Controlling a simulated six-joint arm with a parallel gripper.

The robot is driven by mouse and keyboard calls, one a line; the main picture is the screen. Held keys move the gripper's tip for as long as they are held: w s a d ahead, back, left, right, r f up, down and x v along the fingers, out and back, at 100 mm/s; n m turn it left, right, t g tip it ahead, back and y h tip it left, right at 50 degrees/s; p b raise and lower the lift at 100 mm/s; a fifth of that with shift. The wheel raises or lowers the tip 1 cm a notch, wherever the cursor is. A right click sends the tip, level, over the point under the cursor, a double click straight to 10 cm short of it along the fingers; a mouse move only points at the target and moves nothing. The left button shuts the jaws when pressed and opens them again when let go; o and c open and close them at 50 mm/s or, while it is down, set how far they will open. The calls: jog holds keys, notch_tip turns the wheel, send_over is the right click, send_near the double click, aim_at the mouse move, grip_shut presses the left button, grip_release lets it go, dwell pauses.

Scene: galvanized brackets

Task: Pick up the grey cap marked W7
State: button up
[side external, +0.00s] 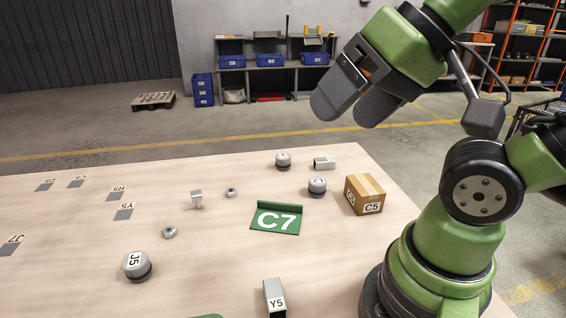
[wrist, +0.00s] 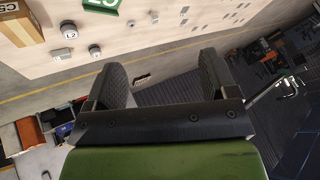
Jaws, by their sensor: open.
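Three grey caps with dark bases stand on the table in the side external view. One (side external: 283,160) is at the back, and its mark is too small to read for certain. One (side external: 317,186) is near the box, with a mark that looks like L2. One (side external: 137,265) at the front left reads J5. I cannot make out W7 on any cap. My gripper (side external: 343,107) is open and empty, high above the table's back edge and well above the caps. In the wrist view its two jaws (wrist: 164,78) are apart with nothing between them.
A cardboard box (side external: 366,194) marked C5, a green C7 plate (side external: 277,218), a metal piece (side external: 324,163) and a Y5 piece (side external: 274,297) stand on the table (side external: 80,220). Nuts and a small bracket (side external: 196,198) lie mid-table. Flat labelled grey patches are at left.

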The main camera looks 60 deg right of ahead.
jog(key=w+d+m+g+h, duration=0.1)
jog(key=w+d+m+h, duration=0.3)
jog(key=w+d, duration=0.6)
jog(key=m+g+h, duration=0.2)
jog(key=m+h, duration=0.1)
send_over(283, 157)
jog(key=s+a, duration=0.4)
jog(key=a, duration=0.3)
notch_tip(283, 157, down, 14)
jog(key=shift+g, duration=0.3)
jog(key=x, duration=0.4)
jog(key=s+x, duration=0.1)
jog(key=x, duration=0.7)
jog(key=shift+s+d+f, duration=0.1)
jog(key=shift+s+f, duration=0.25)
jog(key=shift+s, duration=0.05)
jog(key=shift+w+x, duration=0.15)
jog(key=shift+x, duration=1.5)
jog(key=shift+w+x, duration=0.1)
jog(key=shift+x, duration=1.55)
jog(key=shift+r, duration=0.1)
jog(key=c, duration=1.1)
